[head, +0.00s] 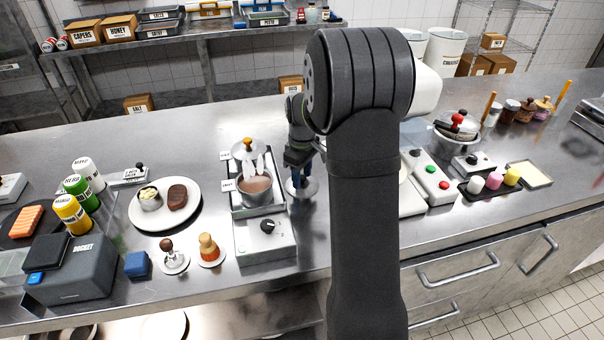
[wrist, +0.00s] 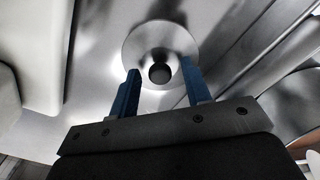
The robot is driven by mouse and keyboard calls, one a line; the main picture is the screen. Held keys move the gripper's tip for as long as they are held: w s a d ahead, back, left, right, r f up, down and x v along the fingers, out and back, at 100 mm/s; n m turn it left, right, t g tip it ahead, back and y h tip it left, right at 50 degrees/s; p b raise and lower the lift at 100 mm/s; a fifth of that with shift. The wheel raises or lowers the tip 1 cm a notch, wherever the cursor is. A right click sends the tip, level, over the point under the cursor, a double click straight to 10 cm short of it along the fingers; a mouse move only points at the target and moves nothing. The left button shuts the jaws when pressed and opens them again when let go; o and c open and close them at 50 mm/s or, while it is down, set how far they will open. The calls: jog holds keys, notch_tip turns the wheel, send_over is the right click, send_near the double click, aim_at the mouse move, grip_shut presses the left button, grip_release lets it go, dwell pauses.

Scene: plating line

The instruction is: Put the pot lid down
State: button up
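A round steel lid (wrist: 140,42) with a dark knob (wrist: 159,72) is in the wrist view. In the head view the lid (head: 309,191) appears to lie flat on the counter, right of the pot. My gripper (wrist: 162,72) is above it, its two blue fingers spread on either side of the knob with a gap showing on both sides. In the head view my gripper (head: 301,180) is partly hidden by my own arm. The pot (head: 256,194), with brown contents, stands uncovered on the station left of my gripper.
A steel piece with an orange knob (head: 246,144) is behind the pot. A control box with a dial (head: 266,236) is in front. A plate with meat (head: 150,217) is to the left. A white box with coloured buttons (head: 432,180) is to the right.

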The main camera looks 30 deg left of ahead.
aim_at(302, 177)
notch_tip(302, 177, up, 12)
jog(key=shift+r, duration=0.2)
dwell(0.4)
jog(key=shift+f, duration=0.15)
notch_tip(302, 177, down, 12)
jog(key=shift+r, duration=1.75)
